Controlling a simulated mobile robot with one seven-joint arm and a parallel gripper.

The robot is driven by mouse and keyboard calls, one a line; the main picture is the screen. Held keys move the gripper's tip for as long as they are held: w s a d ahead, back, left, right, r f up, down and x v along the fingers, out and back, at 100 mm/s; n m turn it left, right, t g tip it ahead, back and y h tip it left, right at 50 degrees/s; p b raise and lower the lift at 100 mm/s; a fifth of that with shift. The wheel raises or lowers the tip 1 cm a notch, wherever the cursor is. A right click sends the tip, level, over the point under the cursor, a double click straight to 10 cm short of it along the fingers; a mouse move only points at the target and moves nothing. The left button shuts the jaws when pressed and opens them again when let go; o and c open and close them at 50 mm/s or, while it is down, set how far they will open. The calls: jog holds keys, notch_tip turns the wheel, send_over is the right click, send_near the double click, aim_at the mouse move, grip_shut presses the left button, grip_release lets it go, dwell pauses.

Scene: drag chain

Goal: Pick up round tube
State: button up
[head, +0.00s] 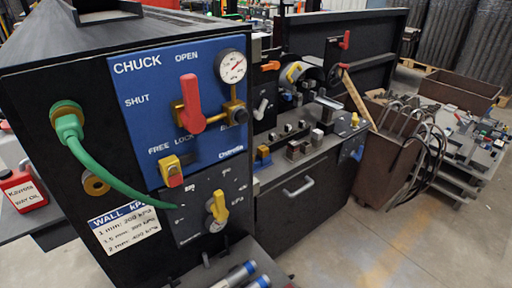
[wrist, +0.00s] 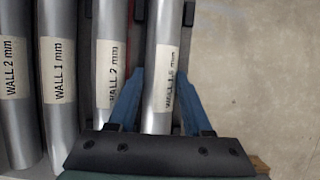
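Several silver round tubes lie side by side in the wrist view, each with a pale wall label. The rightmost tube (wrist: 163,125) reads "WALL 1.5 mm". Left of it are a "WALL 2 mm" tube (wrist: 110,50), a "WALL 1 mm" tube (wrist: 58,120) and another "WALL 2 mm" tube (wrist: 14,125). My gripper (wrist: 163,70) has its blue fingers on either side of the rightmost tube. The fingers look apart, with the tube between them; firm contact does not show. Ends of silver tubes with blue bands (head: 238,274) show at the bottom of the head view, where my gripper does not appear.
A machine with a blue chuck panel (head: 175,75), red lever (head: 190,105) and green hose (head: 110,180) stands close in the head view. A wall-pressure label (head: 124,228) is on its front. Bare floor (wrist: 255,80) lies right of the tubes. A brown bin (head: 385,150) stands farther right.

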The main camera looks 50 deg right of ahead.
grip_shut()
